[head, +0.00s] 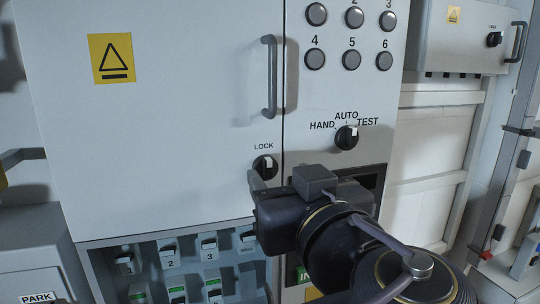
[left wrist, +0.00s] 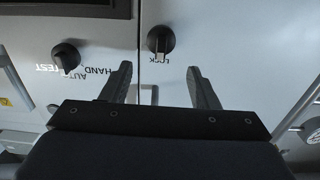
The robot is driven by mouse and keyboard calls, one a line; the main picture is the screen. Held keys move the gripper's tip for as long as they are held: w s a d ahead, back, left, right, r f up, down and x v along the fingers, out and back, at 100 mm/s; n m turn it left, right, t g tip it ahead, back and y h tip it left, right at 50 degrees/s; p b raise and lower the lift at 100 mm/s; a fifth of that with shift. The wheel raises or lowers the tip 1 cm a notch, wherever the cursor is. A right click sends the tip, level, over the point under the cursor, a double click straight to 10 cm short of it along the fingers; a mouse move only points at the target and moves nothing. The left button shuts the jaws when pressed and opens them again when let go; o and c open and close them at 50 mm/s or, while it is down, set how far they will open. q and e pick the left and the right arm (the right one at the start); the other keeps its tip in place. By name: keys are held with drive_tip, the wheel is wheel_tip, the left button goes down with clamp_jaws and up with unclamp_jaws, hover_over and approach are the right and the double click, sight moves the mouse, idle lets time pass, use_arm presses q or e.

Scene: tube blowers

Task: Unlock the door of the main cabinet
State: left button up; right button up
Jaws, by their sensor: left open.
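The main cabinet door (head: 150,130) is a large pale panel, closed, with a grey bar handle (head: 269,77) at its right edge. My right gripper is not seen.
The HAND/AUTO/TEST selector (head: 346,138) is right of the LOCK knob and shows in the left wrist view (left wrist: 66,56). Numbered round buttons (head: 352,60) are above it. An open compartment with small switches (head: 170,257) is below the door. A smaller wall box (head: 460,40) hangs right.

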sight(269, 164)
use_arm(q)
drive_tip(key=p+x, duration=0.1)
drive_tip(key=x, duration=0.3)
drive_tip(key=shift+w, duration=0.15)
drive_tip(key=shift+w+a+p, duration=0.2)
drive_tip(key=shift+w+p, duration=0.1)
drive_tip(key=shift+w, duration=0.05)
drive_tip(key=shift+c, duration=0.2)
